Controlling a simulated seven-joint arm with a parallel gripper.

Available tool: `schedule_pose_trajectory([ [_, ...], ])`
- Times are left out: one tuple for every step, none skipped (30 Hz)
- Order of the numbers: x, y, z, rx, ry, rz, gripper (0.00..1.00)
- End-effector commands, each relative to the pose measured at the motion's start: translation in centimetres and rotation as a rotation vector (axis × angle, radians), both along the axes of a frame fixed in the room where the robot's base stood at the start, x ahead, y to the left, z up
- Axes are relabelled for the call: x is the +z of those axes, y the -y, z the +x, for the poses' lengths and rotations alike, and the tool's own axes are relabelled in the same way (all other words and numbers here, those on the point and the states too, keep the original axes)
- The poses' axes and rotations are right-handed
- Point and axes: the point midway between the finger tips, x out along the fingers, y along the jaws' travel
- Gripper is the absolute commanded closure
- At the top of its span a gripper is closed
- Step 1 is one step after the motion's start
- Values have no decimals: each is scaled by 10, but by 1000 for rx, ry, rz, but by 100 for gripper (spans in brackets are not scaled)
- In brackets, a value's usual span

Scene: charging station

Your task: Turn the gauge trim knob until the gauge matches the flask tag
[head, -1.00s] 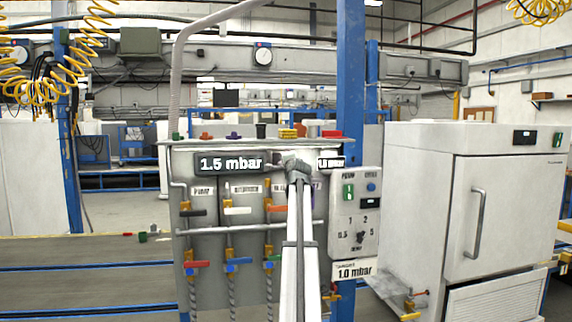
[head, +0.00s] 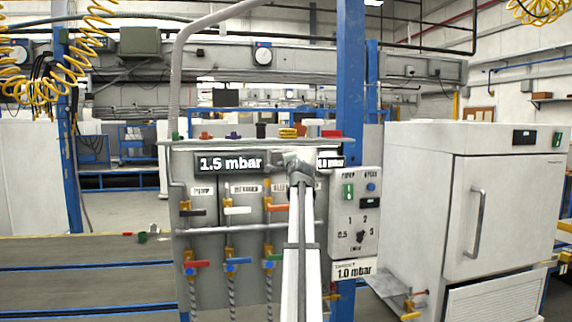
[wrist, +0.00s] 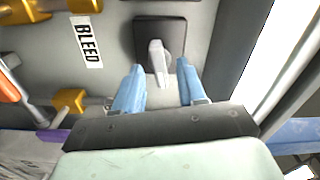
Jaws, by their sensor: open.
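A pale lever-shaped knob (wrist: 158,62) on a dark square plate (wrist: 176,30) shows in the wrist view, to the right of the BLEED label. My gripper (wrist: 160,72) is open, with one blue finger on each side of the knob's lower end and gaps visible. In the head view my arm hides this knob. A large display (head: 229,163) reads 1.5 mbar. A smaller display (head: 331,163) at the right is partly covered by my arm and appears to read 1.0 mbar. A white target tag (head: 354,270) reads 1.0 mbar.
Red, white and orange valve handles line the panel (head: 205,255) left of my arm. A control box (head: 355,210) with a green switch and a selector dial (head: 360,237) is close on the right. A white cabinet (head: 470,200) stands further right.

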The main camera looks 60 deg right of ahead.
Motion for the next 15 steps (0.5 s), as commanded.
schedule_pose_trajectory([
  [-1,-9,-8,-1,1,-1,60],
  [-1,-12,-11,-1,1,-1,60],
  [-1,-17,-16,-1,1,-1,60],
  [-1,-22,-20,-1,2,-2,60],
  [-1,-26,-24,-1,2,-2,60],
  [-1,-32,-30,-1,2,-2,60],
  [-1,-36,-34,-1,2,-2,60],
  [-1,-40,-39,-1,1,-1,60],
  [-2,-46,-44,-1,1,-1,60],
  [-2,-50,-49,-1,1,-1,60],
  [-2,-54,-53,-2,1,-1,60],
  [-2,-59,-58,-2,1,-1,60],
  [-2,-63,-62,-2,0,-2,60],
  [-1,-66,-65,-1,0,-2,60],
  [-1,-70,-69,-1,0,-2,60],
])
